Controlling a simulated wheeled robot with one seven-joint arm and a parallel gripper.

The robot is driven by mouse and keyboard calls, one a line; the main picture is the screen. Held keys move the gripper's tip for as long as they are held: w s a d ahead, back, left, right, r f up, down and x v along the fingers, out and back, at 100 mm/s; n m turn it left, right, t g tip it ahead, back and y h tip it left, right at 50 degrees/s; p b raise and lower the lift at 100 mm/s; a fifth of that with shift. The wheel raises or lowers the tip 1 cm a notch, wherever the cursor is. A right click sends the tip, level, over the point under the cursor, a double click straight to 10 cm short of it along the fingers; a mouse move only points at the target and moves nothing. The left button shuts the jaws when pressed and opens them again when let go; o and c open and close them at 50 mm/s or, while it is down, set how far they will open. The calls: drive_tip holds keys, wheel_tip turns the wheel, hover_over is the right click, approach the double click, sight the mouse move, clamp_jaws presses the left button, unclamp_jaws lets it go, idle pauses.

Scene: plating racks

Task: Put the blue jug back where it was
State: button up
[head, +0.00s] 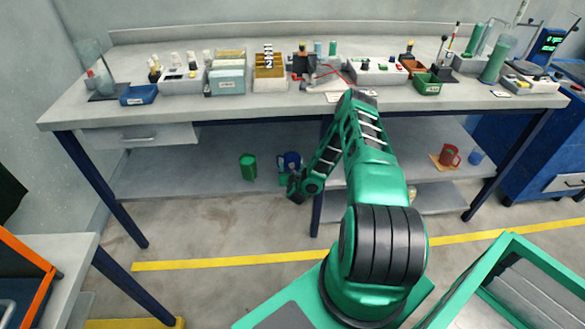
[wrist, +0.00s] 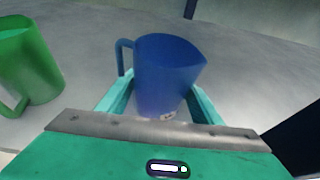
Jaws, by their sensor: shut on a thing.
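The blue jug (wrist: 168,75) stands upright between the two fingers of my gripper (wrist: 160,95) in the wrist view. My gripper is shut on it, with a finger on each side. The jug's handle points to the left and its spout to the right. In the head view the blue jug (head: 291,160) is at the lower shelf under the bench, partly hidden by my gripper (head: 285,180). I cannot tell whether its base touches the shelf.
A green jug (head: 248,167) stands on the lower shelf (head: 210,165) to the left; it also shows in the wrist view (wrist: 28,65). A red jug (head: 449,155) sits on a tan mat at the right. A dark bench leg (head: 318,200) is close to the right of my gripper.

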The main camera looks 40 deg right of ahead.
drive_tip(key=o, duration=1.5)
drive_tip(key=shift+c, duration=0.2)
drive_tip(key=v, duration=1.2)
drive_tip(key=shift+w, duration=0.1)
